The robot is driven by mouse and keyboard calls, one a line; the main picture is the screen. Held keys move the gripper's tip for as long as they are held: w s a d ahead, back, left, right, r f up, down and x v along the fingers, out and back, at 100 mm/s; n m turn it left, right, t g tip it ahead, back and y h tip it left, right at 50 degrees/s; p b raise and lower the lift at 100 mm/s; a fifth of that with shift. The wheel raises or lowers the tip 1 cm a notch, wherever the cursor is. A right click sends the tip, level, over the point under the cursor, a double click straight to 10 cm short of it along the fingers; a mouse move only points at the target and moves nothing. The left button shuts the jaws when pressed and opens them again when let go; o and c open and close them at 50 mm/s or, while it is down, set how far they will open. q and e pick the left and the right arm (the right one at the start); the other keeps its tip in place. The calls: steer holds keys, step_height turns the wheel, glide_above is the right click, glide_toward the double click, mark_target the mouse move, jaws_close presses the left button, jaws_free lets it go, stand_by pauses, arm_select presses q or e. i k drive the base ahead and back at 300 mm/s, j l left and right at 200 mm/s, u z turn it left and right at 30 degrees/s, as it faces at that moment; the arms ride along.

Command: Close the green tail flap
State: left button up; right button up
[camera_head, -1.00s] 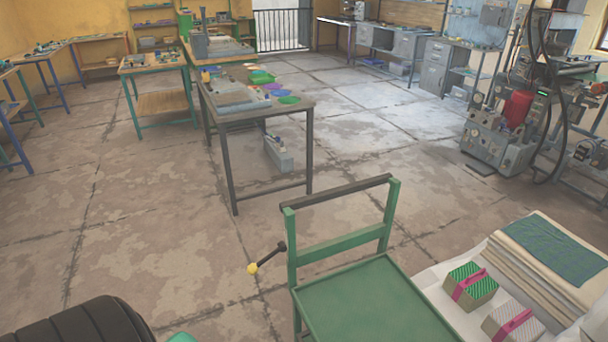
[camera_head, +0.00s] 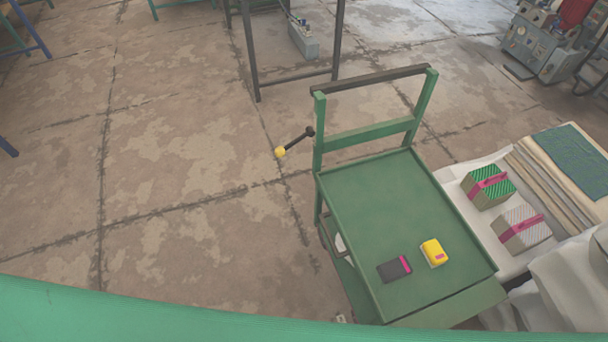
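A green cart (camera_head: 375,205) with a flat tray top and a dark push handle (camera_head: 370,78) stands right of centre. At its near end a lighter green panel (camera_head: 455,303) sticks out past the tray edge. It looks like the tail flap, lowered or sloping outward, but its exact angle is hard to tell. A dark lever with a yellow ball knob (camera_head: 280,152) shows beside the cart's far left post. Neither of my grippers is in view.
A dark box (camera_head: 394,269) and a yellow box (camera_head: 434,253) lie on the tray. Two pink-banded blocks (camera_head: 488,187) (camera_head: 524,232) sit on a white surface to the right, near stacked cloths (camera_head: 568,165). A green band (camera_head: 200,315) crosses the bottom.

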mark_target(447, 314)
steer(key=z, duration=0.9)
